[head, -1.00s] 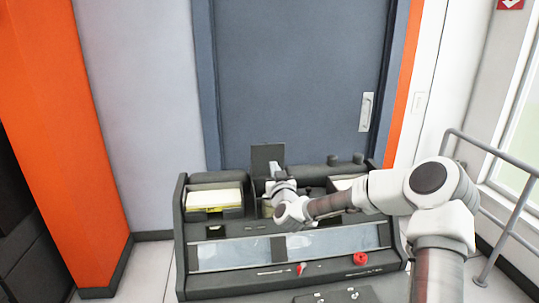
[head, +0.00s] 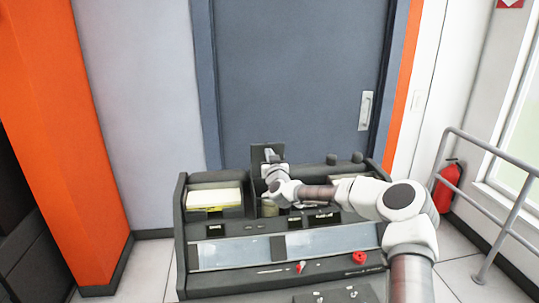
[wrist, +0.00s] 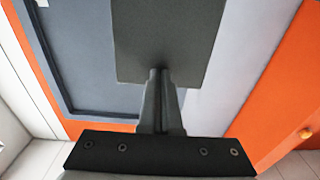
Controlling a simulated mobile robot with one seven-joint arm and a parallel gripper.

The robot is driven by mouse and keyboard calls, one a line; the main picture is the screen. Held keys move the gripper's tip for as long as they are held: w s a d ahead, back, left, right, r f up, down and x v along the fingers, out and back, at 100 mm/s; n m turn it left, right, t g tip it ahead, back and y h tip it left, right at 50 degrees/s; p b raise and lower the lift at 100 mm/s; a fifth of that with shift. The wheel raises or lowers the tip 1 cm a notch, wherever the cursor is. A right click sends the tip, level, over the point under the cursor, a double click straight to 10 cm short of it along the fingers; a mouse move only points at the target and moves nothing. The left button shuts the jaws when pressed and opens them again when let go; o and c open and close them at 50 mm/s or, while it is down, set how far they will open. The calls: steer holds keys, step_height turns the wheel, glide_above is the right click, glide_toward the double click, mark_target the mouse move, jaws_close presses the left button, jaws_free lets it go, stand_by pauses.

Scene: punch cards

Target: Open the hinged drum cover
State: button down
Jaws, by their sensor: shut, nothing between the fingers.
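The drum cover (head: 266,149) is a dark flat plate standing upright at the back middle of the dark card punch machine (head: 262,248). It also fills the top middle of the wrist view (wrist: 170,35). My gripper (head: 269,152) is directly in front of the cover in the head view and hides part of it. In the wrist view, my gripper's fingers (wrist: 158,74) are together and empty, their tips at the plate's lower edge. I cannot tell whether they touch it. The area below the cover is partly hidden by my wrist.
A card stack (head: 213,198) lies in the left hopper. A red knob (head: 359,258) and a small red switch (head: 300,267) are on the front. A blue-grey door (head: 295,80) stands behind. A rail (head: 500,190) and fire extinguisher (head: 448,185) are at right.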

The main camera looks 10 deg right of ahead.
steer(key=w+b, duration=0.1)
steer(key=w+g+b, duration=0.1)
steer(key=shift+w+r+b, duration=0.3)
steer(key=shift+w+r, duration=0.1)
stand_by(0.7)
steer(key=shift+s, duration=0.15)
stand_by(0.3)
